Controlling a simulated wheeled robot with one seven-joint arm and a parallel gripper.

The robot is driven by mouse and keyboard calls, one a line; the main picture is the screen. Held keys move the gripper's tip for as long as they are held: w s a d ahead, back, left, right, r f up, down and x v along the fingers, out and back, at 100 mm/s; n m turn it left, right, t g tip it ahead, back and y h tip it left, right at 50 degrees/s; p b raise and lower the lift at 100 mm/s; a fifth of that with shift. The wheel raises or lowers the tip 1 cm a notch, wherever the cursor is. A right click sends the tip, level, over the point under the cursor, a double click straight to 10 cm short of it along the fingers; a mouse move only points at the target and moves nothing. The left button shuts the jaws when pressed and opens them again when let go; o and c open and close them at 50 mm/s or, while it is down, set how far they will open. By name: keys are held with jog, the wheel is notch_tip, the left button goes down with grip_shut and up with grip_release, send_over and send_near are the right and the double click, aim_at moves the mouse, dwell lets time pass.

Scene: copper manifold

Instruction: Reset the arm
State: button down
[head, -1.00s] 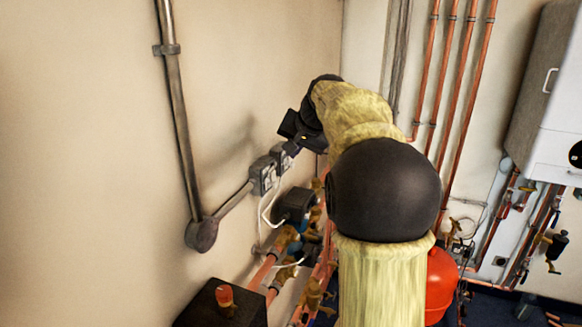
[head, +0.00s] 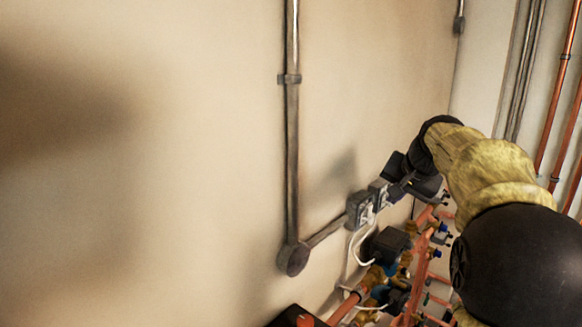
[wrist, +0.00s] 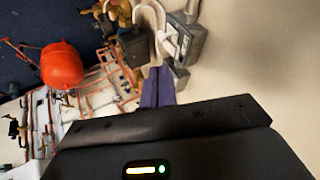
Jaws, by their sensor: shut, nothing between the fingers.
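My gripper shows in the wrist view with its purple fingers (wrist: 157,88) together and nothing between them. In the head view my arm, in a yellow sleeve with black joints, reaches in from the lower right. Its dark wrist end (head: 415,180) is near the wall, close to the grey wall sockets (head: 362,208). The fingertips are mostly hidden in the head view. In the wrist view the fingers point toward a grey socket box (wrist: 186,38) with a white plug and cable. I cannot tell whether they touch it.
Copper pipes and valves (head: 400,290) run below the sockets. A black pump-like box (head: 388,243) sits among them. A grey conduit (head: 292,130) runs down the wall. A red vessel (wrist: 62,65) shows in the wrist view. The left wall is bare.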

jog(key=s+a+f+n+g+b, duration=0.15)
jog(key=s+a+f, duration=0.3)
jog(key=f, duration=0.55)
jog(key=s+a+f+n+g, duration=0.1)
jog(key=s+a+f+n, duration=0.15)
jog(key=s+f, duration=0.5)
jog(key=s+a+f+n+g+b, duration=0.1)
jog(key=s+a+f, duration=0.4)
jog(key=s+f, duration=0.7)
jog(key=shift+s+f+n+g+h, duration=0.4)
jog(key=shift+f+n+g, duration=0.2)
jog(key=shift+n, duration=0.5)
jog(key=shift+w, duration=0.2)
